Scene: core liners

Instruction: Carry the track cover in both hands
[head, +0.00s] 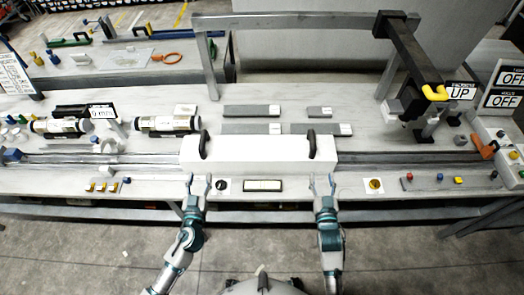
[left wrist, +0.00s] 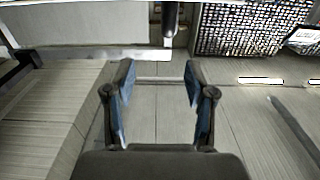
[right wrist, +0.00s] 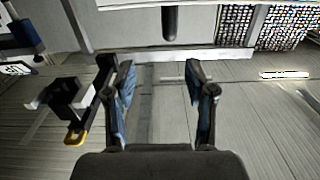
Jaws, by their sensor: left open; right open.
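The track cover (head: 258,157) is a long white box lying across the dark track in the middle of the bench. It has a black handle (head: 204,145) near its left end and another black handle (head: 312,145) near its right end. My left gripper (head: 197,181) is open and empty, short of the cover's front side, roughly in line with the left handle. My right gripper (head: 322,183) is open and empty, likewise in front of the right end. A dark handle shows beyond the fingers in the left wrist view (left wrist: 171,18) and in the right wrist view (right wrist: 170,22).
Two clear cylinders (head: 60,127) lie behind the track at left. Several grey strips (head: 252,111) lie behind the cover. A metal frame (head: 290,21) with a dark arm rises behind it. Buttons and knobs (head: 374,185) line the bench's front edge.

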